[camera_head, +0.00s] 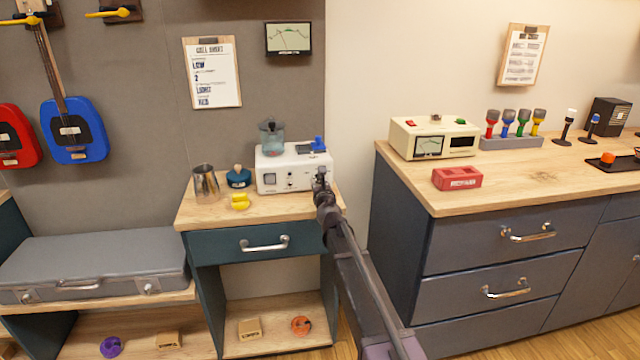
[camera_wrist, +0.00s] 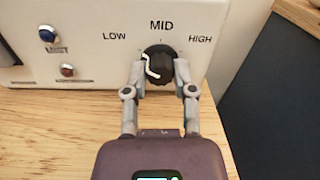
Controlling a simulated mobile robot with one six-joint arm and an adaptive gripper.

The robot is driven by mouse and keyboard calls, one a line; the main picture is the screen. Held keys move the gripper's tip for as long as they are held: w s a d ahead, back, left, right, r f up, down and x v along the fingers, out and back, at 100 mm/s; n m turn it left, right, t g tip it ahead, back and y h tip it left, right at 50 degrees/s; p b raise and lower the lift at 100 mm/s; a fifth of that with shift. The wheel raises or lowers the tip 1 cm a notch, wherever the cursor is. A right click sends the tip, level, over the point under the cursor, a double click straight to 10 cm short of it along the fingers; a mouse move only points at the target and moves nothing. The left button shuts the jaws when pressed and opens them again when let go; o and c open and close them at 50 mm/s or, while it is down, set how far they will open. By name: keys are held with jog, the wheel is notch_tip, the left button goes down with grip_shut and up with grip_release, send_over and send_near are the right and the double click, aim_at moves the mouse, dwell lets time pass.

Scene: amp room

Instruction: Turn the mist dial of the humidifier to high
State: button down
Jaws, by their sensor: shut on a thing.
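The humidifier is a white box (camera_head: 280,174) with a translucent tank on top, standing on the small wooden-topped cabinet in the head view. Its front panel also shows in the wrist view (camera_wrist: 90,25). The black mist dial (camera_wrist: 159,66) sits below the marks LOW, MID and HIGH. A white bent line on its left part tilts toward the upper left; the exact setting is hard to tell. My gripper (camera_wrist: 161,78) is shut on the dial, one finger on each side. In the head view my gripper (camera_head: 320,188) covers the dial.
A metal cup (camera_head: 206,182), a teal round object (camera_head: 238,177) and a yellow object (camera_head: 240,201) stand left of the humidifier. A dark cabinet (camera_head: 400,235) stands close on the right.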

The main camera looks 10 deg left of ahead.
jog(key=shift+m, duration=0.4)
jog(key=m, duration=0.4)
jog(key=shift+w+m, duration=0.1)
jog(key=shift+m, duration=0.3)
jog(key=m, duration=0.5)
jog(key=shift+r, duration=0.1)
jog(key=m, duration=0.5)
jog(key=shift+m+p, duration=0.3)
jog(key=shift+m, duration=0.1)
jog(key=m, duration=0.5)
jog(key=shift+m+y, duration=0.3)
